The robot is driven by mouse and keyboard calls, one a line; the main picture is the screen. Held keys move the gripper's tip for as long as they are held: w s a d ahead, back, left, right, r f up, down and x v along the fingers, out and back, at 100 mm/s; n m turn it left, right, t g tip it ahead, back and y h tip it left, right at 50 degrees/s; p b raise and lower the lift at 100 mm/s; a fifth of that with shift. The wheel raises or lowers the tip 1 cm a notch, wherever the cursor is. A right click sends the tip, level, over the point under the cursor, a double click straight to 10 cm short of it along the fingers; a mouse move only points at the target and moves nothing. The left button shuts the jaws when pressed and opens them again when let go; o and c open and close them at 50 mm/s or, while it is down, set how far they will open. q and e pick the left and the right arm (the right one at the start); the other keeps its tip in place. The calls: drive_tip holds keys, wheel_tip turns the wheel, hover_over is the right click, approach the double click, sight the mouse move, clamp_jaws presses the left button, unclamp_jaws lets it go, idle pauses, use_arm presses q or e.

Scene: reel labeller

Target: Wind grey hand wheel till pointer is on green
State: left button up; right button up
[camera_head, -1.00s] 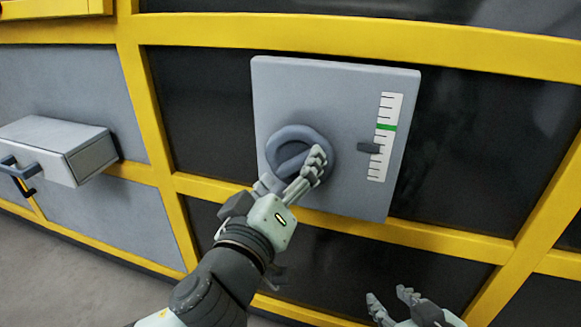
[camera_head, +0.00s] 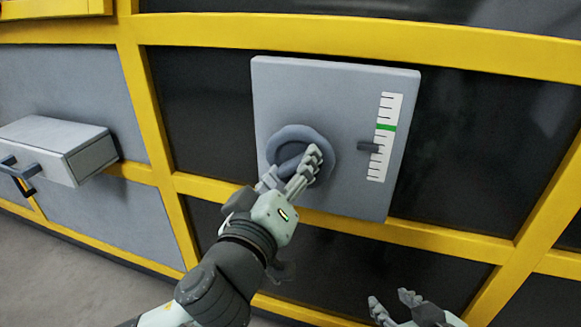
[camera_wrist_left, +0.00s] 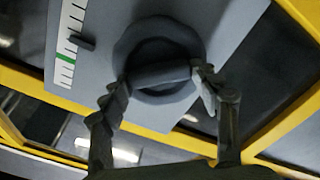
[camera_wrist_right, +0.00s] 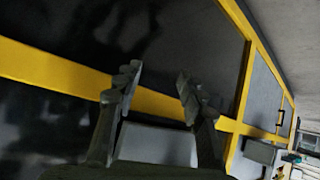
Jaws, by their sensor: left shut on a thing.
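The grey hand wheel (camera_head: 286,135) is on a grey panel (camera_head: 330,80), with a bar across its middle. My left gripper (camera_head: 298,178) is at the wheel's lower right in the head view. In the left wrist view the left gripper (camera_wrist_left: 160,82) is shut on the wheel's bar (camera_wrist_left: 160,73), one finger at each end. The scale (camera_head: 378,165) has a green mark (camera_head: 386,127). The dark pointer (camera_head: 368,147) is below the green mark. My right gripper (camera_head: 395,300) is open and empty, low in the head view; it also shows in the right wrist view (camera_wrist_right: 157,85).
Yellow frame bars (camera_head: 350,35) surround dark panels (camera_head: 480,150). A grey box with a handle (camera_head: 60,150) sticks out at the left. The space around my right gripper is clear.

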use_arm(q)
drive_tip(key=shift+r+m+p, duration=0.1)
drive_tip(key=shift+m+p, duration=0.65)
drive_tip(key=shift+m, duration=0.45)
drive_tip(key=shift+m+p, duration=0.65)
drive_tip(key=shift+m, duration=0.35)
use_arm(e)
drive_tip(key=s+d+f+m+g+h, duration=0.1)
drive_tip(key=s+d+f+g+h, duration=0.15)
drive_tip(key=s+d, duration=0.25)
drive_tip(key=s+d+f+g+h, duration=0.1)
drive_tip(key=s+d+f+g, duration=0.25)
drive_tip(key=s, duration=0.25)
use_arm(q)
drive_tip(key=m+p, duration=0.5)
drive_tip(key=m, duration=0.2)
drive_tip(key=shift+d+r, duration=0.1)
drive_tip(key=shift+d, duration=0.05)
drive_tip(key=m+p, duration=0.3)
drive_tip(key=m, duration=0.2)
drive_tip(key=shift+s+d+m, duration=0.1)
drive_tip(key=shift+m, duration=0.3)
drive_tip(key=shift+f+m, duration=0.2)
drive_tip(key=shift+m, duration=0.5)
use_arm(e)
wheel_tip(320, 180, down, 20)
drive_tip(key=s+d+g+y, duration=0.1)
drive_tip(key=g, duration=0.1)
drive_tip(key=shift+s+d, duration=0.15)
drive_tip(key=shift+s, duration=0.2)
